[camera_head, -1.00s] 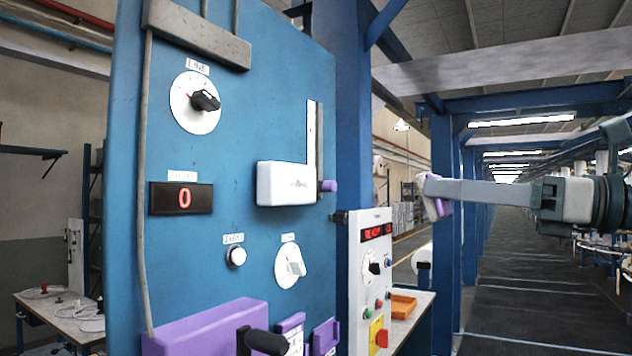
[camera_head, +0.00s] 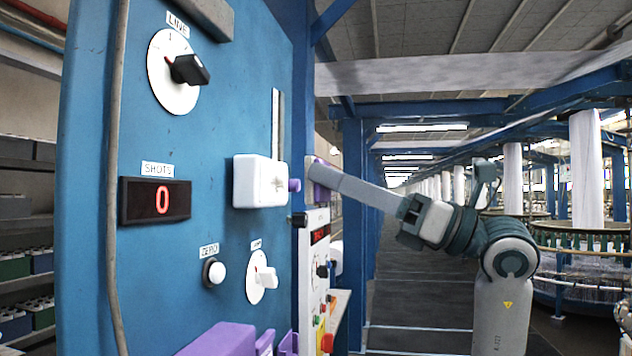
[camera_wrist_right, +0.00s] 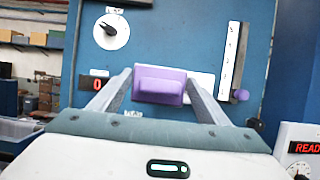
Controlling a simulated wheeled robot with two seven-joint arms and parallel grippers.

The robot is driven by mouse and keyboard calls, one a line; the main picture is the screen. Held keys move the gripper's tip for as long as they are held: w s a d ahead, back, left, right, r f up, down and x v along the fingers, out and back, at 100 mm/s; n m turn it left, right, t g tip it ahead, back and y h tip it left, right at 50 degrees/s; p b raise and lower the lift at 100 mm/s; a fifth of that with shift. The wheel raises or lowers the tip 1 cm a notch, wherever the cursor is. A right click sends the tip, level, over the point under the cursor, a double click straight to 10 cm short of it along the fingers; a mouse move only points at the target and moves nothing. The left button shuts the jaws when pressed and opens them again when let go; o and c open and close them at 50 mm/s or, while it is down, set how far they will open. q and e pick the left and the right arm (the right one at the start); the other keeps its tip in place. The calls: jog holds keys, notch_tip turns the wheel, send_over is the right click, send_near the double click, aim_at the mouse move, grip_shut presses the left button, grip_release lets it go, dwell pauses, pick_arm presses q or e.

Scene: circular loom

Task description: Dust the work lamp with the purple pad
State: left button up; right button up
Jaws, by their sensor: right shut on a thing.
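My right gripper (camera_head: 318,178) is shut on the purple pad (camera_wrist_right: 160,84), which sits between both fingertips in the right wrist view. In the head view the pad (camera_head: 319,190) shows partly, in front of the panel's right edge. My left gripper is out of view.
The blue panel (camera_head: 225,110) carries a dial (camera_head: 172,72), a red display (camera_head: 155,201), a white button (camera_head: 214,272) and a lower knob (camera_head: 262,279). A purple block (camera_head: 215,340) juts out below. A white control box (camera_head: 313,270) stands behind. The aisle is clear.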

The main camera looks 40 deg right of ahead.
jog(key=shift+s, duration=0.1)
jog(key=shift+s+d, duration=0.1)
jog(key=shift+d, duration=0.05)
jog(key=shift+w+a, duration=0.3)
jog(key=shift+w, duration=0.05)
jog(key=shift+w+a+r+p, duration=0.1)
jog(key=shift+w+a+p, duration=0.25)
jog(key=shift+w+p, duration=0.1)
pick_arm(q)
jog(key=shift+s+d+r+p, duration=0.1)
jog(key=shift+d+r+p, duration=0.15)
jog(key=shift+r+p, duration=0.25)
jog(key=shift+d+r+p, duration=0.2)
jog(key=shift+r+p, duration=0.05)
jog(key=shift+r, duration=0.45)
pick_arm(e)
jog(key=w+a, duration=0.2)
jog(key=w, duration=0.1)
jog(key=shift+a, duration=0.35)
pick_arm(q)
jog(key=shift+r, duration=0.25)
pick_arm(e)
jog(key=shift+w+a, duration=0.65)
jog(key=shift+w, duration=0.15)
jog(key=shift+d, duration=0.1)
